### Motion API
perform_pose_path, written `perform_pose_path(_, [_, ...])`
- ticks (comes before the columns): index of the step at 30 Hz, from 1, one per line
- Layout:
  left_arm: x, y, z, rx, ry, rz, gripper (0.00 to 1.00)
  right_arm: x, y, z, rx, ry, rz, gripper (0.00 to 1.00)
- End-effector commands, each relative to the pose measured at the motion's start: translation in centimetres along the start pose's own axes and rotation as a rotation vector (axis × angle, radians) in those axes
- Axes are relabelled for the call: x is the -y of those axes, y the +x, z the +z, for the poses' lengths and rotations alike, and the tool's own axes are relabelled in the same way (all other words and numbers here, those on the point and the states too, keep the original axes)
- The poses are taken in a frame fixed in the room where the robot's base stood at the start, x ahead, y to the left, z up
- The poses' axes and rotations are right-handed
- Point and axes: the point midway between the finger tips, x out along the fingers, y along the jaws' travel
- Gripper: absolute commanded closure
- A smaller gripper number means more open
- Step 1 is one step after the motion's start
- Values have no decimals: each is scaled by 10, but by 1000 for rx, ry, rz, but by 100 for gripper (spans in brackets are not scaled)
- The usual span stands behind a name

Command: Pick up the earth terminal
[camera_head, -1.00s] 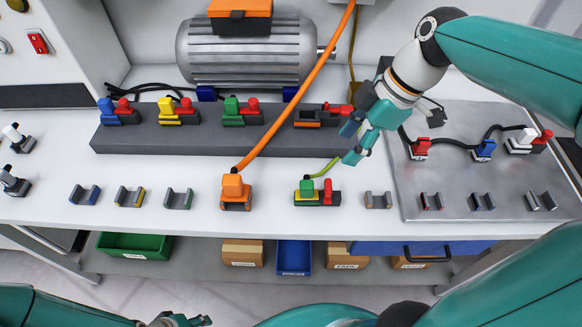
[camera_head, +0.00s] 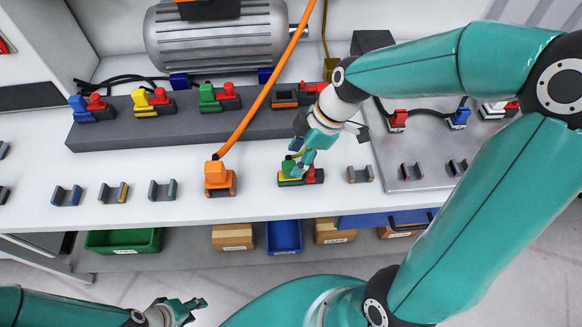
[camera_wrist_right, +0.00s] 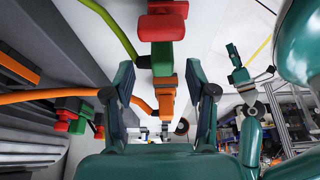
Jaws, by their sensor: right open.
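In the right wrist view, the fingers of the right gripper (camera_wrist_right: 161,100) are spread apart. The green part of the terminal (camera_wrist_right: 162,58) shows ahead between them; I cannot tell whether they touch it. My left gripper (camera_head: 192,309) is low in the head view, away from the bench, with its fingers apart and empty.
An orange plug (camera_head: 219,179) with an orange cable stands to the left of the terminal. An empty grey holder (camera_head: 360,174) is at its right. A dark block (camera_head: 160,126) with coloured plugs lies behind. A metal plate (camera_head: 400,175) is to the right.

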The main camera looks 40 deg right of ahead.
Motion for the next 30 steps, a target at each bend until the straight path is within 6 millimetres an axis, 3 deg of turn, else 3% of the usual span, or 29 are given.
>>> perform_pose_path(7, [-3, -9, 0, 0, 0, 0, 60, 4, 33, -6, 0, -1, -5, 44])
perform_pose_path(16, [-3, -9, 0, 0, 0, 0, 60, 3, 39, -5, -1, -2, -1, 44])
perform_pose_path(26, [-3, -9, 0, 0, 0, 0, 60, 3, 39, -5, -1, -2, -1, 97])
perform_pose_path(30, [-3, -9, 0, 0, 0, 0, 60, 3, 39, -5, -1, -2, -1, 100])
